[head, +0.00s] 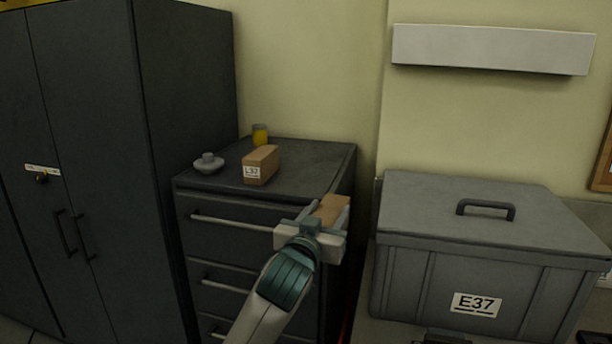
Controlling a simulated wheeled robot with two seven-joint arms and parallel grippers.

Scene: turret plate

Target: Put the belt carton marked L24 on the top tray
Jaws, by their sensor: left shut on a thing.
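My left gripper (313,228) is shut on a brown carton (332,209). It holds the carton in front of the right side of the grey drawer cabinet (310,166), nearer to me. The gripper hides much of this carton, and no mark shows on it. A second brown carton (263,161) stands on the cabinet top; its white label reads like L37, though the last digit is small. I cannot make out a tray for certain in this view. My right gripper is not in view.
A grey lidded knob-like object (208,163) and a yellow jar (260,135) also stand on the cabinet top. A tall dark locker (100,150) is at left. A grey lidded bin (480,250) marked E37 is at right. A pale box-like ledge (493,50) is on the wall.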

